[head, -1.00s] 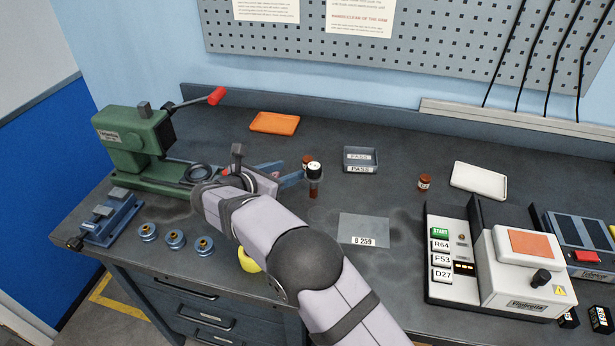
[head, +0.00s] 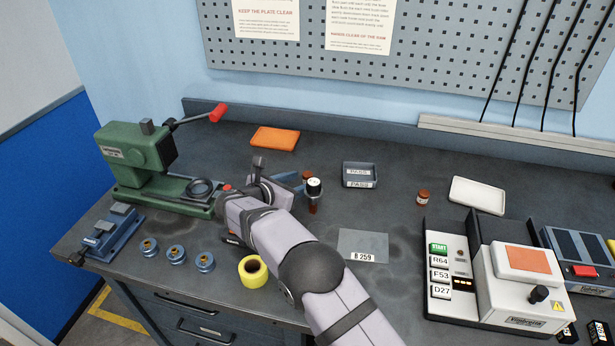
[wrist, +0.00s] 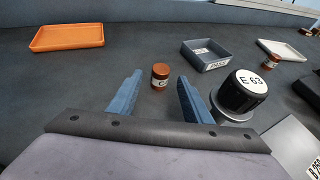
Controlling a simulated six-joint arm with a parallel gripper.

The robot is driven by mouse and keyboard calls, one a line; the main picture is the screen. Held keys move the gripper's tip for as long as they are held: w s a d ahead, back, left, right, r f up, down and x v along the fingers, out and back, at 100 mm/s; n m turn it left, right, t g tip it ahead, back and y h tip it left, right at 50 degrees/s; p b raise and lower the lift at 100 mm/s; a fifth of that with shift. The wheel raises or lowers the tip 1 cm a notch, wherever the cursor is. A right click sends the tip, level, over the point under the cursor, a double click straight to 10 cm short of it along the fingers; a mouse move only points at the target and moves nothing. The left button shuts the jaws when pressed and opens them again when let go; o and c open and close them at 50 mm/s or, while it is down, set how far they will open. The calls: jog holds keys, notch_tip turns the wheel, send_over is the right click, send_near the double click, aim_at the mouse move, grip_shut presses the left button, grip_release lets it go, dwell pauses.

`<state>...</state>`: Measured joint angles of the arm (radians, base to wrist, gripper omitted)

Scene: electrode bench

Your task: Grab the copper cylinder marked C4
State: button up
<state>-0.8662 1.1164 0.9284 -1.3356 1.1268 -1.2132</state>
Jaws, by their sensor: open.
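A small copper cylinder (wrist: 160,76) with a white label stands upright in the wrist view, just beyond and between my fingertips. Its label seems to start with C; the rest is too small to read. In the head view this copper cylinder (head: 306,176) is partly hidden behind a black-capped post. My gripper (wrist: 160,84) is open and empty, with its two blue fingers on either side of the line to the cylinder. In the head view my gripper (head: 288,178) is low over the bench, left of the post. A second copper cylinder (head: 423,197) stands farther right, its mark unreadable.
The black-capped post marked E 63 (wrist: 242,92) stands close to my right finger. A grey PASS tray (head: 360,176) and an orange tray (head: 274,139) lie behind. Yellow tape (head: 253,270) and a B 259 plate (head: 363,246) lie nearer the front.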

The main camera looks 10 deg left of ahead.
jog(key=shift+x, duration=1.05)
grip_shut()
jog(key=shift+r, duration=0.1)
jog(key=shift+r, duration=0.15)
notch_tip(320, 180, up, 10)
jog(key=shift+b, duration=0.45)
